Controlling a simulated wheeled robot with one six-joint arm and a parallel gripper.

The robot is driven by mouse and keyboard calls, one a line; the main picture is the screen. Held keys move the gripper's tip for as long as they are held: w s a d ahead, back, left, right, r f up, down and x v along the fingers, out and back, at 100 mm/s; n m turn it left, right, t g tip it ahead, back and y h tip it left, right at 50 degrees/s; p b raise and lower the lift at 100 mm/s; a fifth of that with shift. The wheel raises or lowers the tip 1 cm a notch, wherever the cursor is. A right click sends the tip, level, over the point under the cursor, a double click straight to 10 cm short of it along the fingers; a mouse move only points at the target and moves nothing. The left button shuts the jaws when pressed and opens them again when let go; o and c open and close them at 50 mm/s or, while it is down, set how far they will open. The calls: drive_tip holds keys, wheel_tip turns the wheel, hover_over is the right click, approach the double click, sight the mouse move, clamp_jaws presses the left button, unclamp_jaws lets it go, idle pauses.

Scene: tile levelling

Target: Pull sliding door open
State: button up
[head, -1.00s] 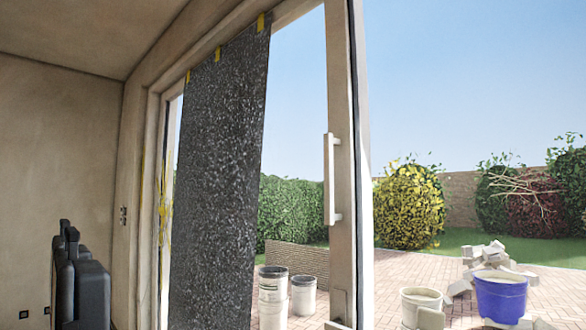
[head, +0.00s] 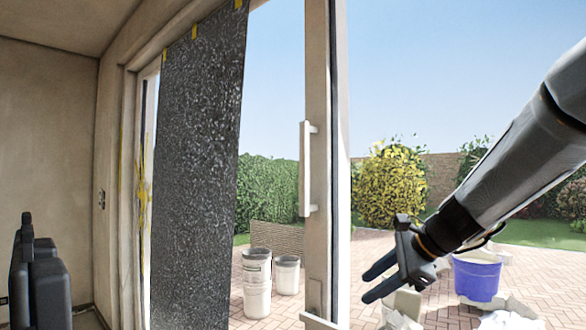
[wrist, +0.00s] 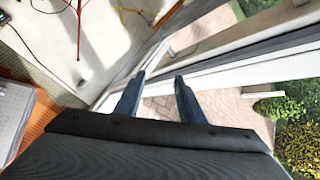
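The sliding door's pale upright frame (head: 319,90) stands near the middle of the head view. A white vertical bar handle (head: 306,170) is fixed to it. My gripper (head: 366,289) is to the right of the handle and lower in the picture, with its fingers pointing left. The fingers are apart, with nothing between them. In the wrist view my gripper (wrist: 160,76) is also open, and pale frame and track parts run beyond the fingertips. I cannot make out the handle for certain there. No contact with the door shows.
A dark speckled sheet (head: 195,160) with yellow tape covers part of the glazing at left. Outside on brick paving stand white buckets (head: 257,285), a blue bucket (head: 477,280) and rubble. A dark case (head: 48,290) stands at lower left. Cables lie on the floor in the wrist view.

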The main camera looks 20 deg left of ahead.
sight(307, 153)
drive_tip(key=w+a+r+m+y, duration=0.2)
drive_tip(key=a+r, duration=0.3)
drive_tip(key=r, duration=0.4)
drive_tip(key=w+a+r+m+t+y, duration=0.1)
drive_tip(key=w+a+r+m+y, duration=0.2)
drive_tip(key=r, duration=0.7)
drive_tip(key=w+a+r+m+t+y+p, duration=0.1)
drive_tip(key=w+a+r+m+y, duration=0.1)
drive_tip(key=a+r, duration=0.5)
drive_tip(key=shift+w+a+r+m+y, duration=0.15)
drive_tip(key=shift+r+y, duration=0.1)
drive_tip(key=shift+r, duration=0.65)
drive_tip(key=shift+w+a+r+m+y, duration=0.15)
drive_tip(key=shift+r+y, duration=0.1)
drive_tip(key=shift+r, duration=0.6)
drive_tip(key=shift+a+r, duration=0.15)
drive_tip(key=p+x, duration=0.3)
drive_tip(key=x, duration=0.4)
drive_tip(key=shift+w, duration=0.15)
clamp_jaws()
